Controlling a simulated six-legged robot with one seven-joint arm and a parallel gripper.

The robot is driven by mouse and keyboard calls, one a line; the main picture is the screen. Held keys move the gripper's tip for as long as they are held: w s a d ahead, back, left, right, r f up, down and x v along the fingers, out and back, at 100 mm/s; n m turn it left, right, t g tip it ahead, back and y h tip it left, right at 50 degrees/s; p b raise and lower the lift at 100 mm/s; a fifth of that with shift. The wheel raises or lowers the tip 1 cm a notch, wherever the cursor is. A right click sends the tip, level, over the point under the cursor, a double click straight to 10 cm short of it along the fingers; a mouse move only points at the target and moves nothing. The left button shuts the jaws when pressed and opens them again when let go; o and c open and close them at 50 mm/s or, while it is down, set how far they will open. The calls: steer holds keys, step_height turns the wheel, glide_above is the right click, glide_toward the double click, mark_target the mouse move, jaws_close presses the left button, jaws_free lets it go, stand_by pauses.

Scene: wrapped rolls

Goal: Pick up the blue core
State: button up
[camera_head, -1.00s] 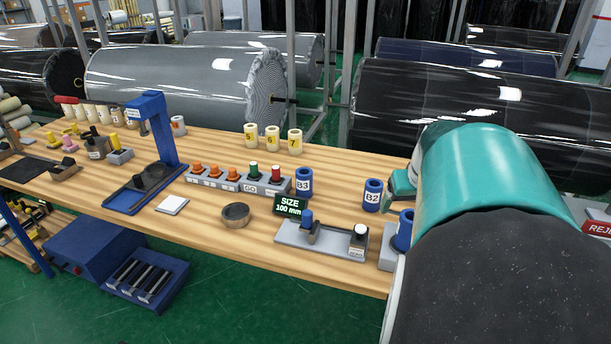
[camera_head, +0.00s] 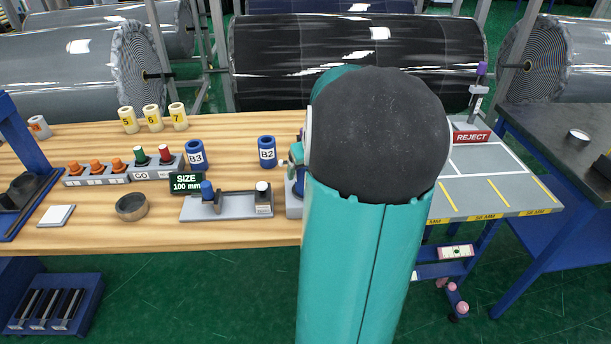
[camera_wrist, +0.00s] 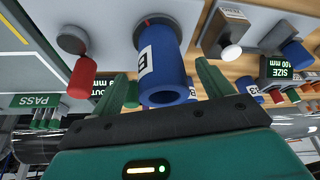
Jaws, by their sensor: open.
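In the wrist view a blue core (camera_wrist: 172,72), a hollow tube with a partly readable white label starting with B, stands on a grey round seat. Its open end faces my gripper (camera_wrist: 163,82), whose green fingers are open on either side of it. I cannot tell whether they touch it. My arm hides this core in the head view. Two other blue cores, B3 (camera_head: 195,155) and B2 (camera_head: 267,152), stand upright on the wooden bench, apart from my gripper.
A gauge plate (camera_head: 232,205) with a blue knob, and a SIZE display (camera_head: 186,183), stand left of my arm. A red knob (camera_wrist: 82,78) is beside the core in the wrist view. The REJECT sign (camera_head: 471,136) and a grey marked surface (camera_head: 480,190) lie right.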

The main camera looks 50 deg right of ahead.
steer(key=x, duration=0.4)
steer(key=shift+r, duration=0.1)
steer(key=c, duration=1.3)
steer(key=shift+o, duration=0.2)
steer(key=shift+r, duration=5)
